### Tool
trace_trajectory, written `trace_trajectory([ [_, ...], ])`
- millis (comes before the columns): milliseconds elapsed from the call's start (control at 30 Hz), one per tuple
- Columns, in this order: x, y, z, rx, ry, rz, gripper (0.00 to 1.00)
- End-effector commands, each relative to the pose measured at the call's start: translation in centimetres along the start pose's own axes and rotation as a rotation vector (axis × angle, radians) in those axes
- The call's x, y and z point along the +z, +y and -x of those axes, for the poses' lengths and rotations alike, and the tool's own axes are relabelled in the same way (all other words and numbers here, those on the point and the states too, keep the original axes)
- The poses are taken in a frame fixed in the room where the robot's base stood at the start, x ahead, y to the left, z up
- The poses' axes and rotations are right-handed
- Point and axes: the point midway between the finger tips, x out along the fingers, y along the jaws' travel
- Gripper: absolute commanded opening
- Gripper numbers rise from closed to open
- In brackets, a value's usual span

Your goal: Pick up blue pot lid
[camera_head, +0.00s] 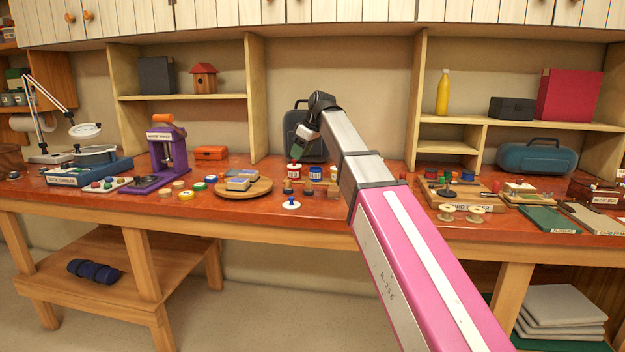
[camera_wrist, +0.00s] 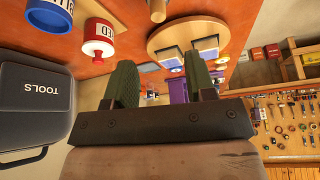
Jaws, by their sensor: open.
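A small white disc with a blue knob (camera_head: 291,204) lies near the front edge of the red-brown bench. It looks like the blue pot lid, though it is too small to be sure. Behind it stand a pot labelled red (camera_head: 294,170) and a blue pot (camera_head: 316,173). In the wrist view the red pot (camera_wrist: 98,38) and the blue pot (camera_wrist: 48,12) show at the upper left. My gripper (camera_head: 301,142) is above and behind the disc, over the pots' area. Its green fingers (camera_wrist: 158,62) are apart with nothing between them. The disc cannot be made out in the wrist view.
A dark tools case (camera_wrist: 32,105) stands against the wall close to my gripper. A round wooden board (camera_head: 244,190) with grey-blue blocks lies left of the disc. Small wooden stamps or pegs (camera_head: 310,188) stand just behind it. The bench front around the disc is mostly clear.

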Motion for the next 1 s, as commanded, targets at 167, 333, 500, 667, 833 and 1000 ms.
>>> trace_trajectory([
  [167, 0.0, 0.0, 0.0, 0.0, 0.0, 0.0, 0.5],
  [333, 0.0, 0.0, 0.0, 0.0, 0.0, 0.0, 0.5],
  [500, 0.2, -0.5, 0.0, 0.001, -0.006, -0.003, 0.8],
  [667, 2.3, -4.8, -0.4, 0.014, -0.074, -0.051, 0.86],
  [833, 4.5, -8.9, -0.5, 0.042, -0.154, -0.118, 0.86],
  [1000, 5.2, -9.9, -0.8, 0.054, -0.182, -0.144, 0.86],
])
